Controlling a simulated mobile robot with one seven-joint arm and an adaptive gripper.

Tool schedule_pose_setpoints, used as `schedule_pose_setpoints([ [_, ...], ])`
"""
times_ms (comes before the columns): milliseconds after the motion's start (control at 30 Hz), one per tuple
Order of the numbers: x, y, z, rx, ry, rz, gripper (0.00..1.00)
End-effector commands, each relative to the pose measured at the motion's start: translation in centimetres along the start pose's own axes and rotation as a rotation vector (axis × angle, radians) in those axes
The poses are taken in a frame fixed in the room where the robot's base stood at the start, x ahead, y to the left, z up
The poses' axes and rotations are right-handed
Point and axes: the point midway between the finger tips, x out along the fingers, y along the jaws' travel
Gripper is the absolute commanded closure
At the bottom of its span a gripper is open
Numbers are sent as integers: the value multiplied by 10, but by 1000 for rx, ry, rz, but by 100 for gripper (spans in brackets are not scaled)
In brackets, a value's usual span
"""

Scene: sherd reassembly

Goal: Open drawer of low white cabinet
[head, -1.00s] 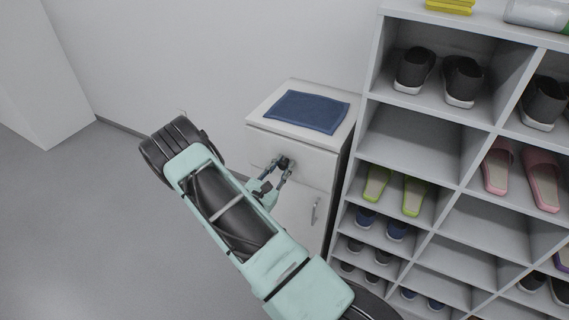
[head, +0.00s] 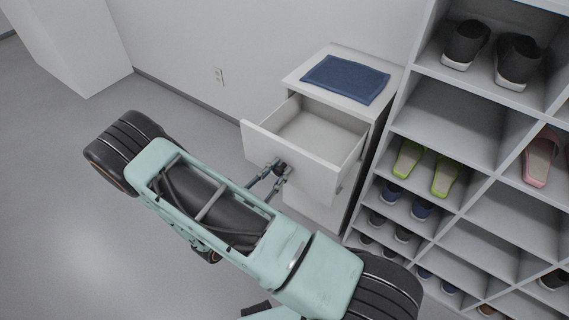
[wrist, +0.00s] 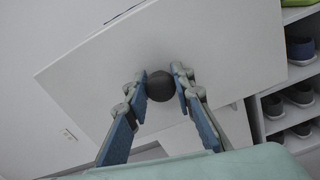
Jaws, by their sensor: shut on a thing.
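The low white cabinet (head: 348,57) stands against the wall, with a folded blue cloth (head: 345,79) on its top. Its top drawer (head: 290,158) is pulled well out, and its inside (head: 318,130) looks empty. The drawer has a round dark knob (wrist: 161,86) in the middle of its front. My gripper (head: 277,172) is shut on this knob, one finger on each side, as the wrist view (wrist: 161,90) shows. The lower part of the cabinet is partly hidden behind the drawer and my arm.
A white shoe rack (head: 425,109) with several pairs of shoes and slippers stands close at the right of the cabinet. A wall socket (head: 219,76) is left of it. The grey floor (head: 50,210) at the left is clear.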

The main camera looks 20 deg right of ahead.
Motion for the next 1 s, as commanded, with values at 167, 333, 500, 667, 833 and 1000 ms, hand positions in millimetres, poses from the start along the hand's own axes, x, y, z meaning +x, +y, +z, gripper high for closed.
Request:
schedule_pose_setpoints([
  [167, -2, 0, -1, 0, 2, -1, 100],
  [333, -1, 0, -1, 0, 2, -1, 100],
  [500, -1, 0, -1, 0, 1, -1, 60],
  [667, -1, 0, 0, 0, 1, -1, 59],
  [833, -3, 0, 0, 0, 1, 0, 59],
  [1000, -25, 1, -1, 1, 2, 3, 59],
])
